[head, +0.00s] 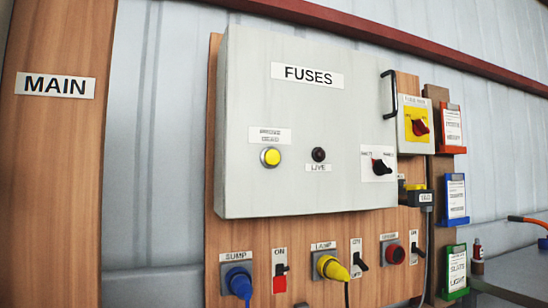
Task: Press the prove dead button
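A grey fuse box (335,200) labelled FUSES hangs on a wooden backboard. On its front, at lower left, is a round yellow button (270,157) in a metal ring. A small white label (270,136) sits just above the button; its text is blurred and looks like "PROVE DEAD". To the right is a dark red-brown round lamp (318,154) labelled LIVE, which looks unlit. My gripper is not in view, and nothing covers the button.
A black selector knob (381,167) and a black door handle (388,94) are on the box's right side. A yellow-and-red rotary switch (417,122) is beside it. Blue and yellow plugs (331,267) and switches stick out below. A wooden MAIN post (58,170) stands left.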

